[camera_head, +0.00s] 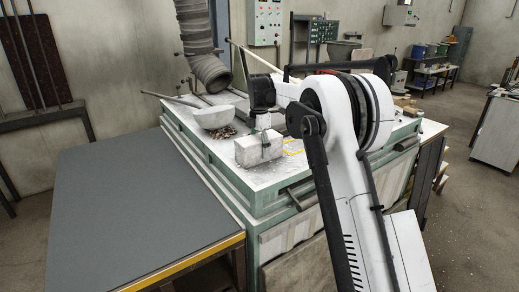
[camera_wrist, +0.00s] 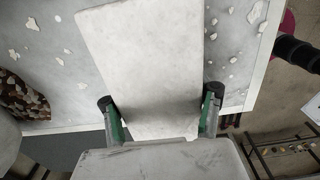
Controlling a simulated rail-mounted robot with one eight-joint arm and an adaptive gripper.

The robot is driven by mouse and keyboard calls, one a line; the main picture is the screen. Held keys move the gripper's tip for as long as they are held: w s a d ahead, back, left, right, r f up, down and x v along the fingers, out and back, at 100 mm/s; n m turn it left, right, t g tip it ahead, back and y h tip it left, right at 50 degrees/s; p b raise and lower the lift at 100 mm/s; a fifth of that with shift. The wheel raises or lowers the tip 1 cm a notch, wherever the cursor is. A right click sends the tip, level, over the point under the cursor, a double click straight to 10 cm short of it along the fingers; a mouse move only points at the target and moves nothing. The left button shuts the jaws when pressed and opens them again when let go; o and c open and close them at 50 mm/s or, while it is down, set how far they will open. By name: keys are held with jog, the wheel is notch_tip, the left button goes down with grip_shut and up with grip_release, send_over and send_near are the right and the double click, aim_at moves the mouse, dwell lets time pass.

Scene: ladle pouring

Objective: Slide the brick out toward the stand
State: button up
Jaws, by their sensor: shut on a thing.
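The brick (camera_head: 245,153) is a white, rough rectangular block on the top of the green-edged worktable (camera_head: 178,128), near its front edge. My gripper (camera_head: 266,146) reaches down to it from above. In the wrist view the long pale brick (camera_wrist: 145,60) lies between the two green-and-black fingers of my gripper (camera_wrist: 160,106), which are shut on its sides. The brick's near end is hidden behind the gripper body. I cannot tell which thing is the stand.
A pale bowl-shaped ladle (camera_head: 211,117) and brown-and-white rubble (camera_head: 222,132) lie left of the brick. A ribbed hose (camera_head: 205,65) hangs behind. A bare grey table (camera_head: 120,210) adjoins at the left. White flakes dot the tabletop.

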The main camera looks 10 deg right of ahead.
jog(key=shift+s+a, duration=0.15)
jog(key=shift+a, duration=0.3)
jog(key=o, duration=1.9)
jog(key=shift+o, duration=0.2)
notch_tip(320, 180, up, 12)
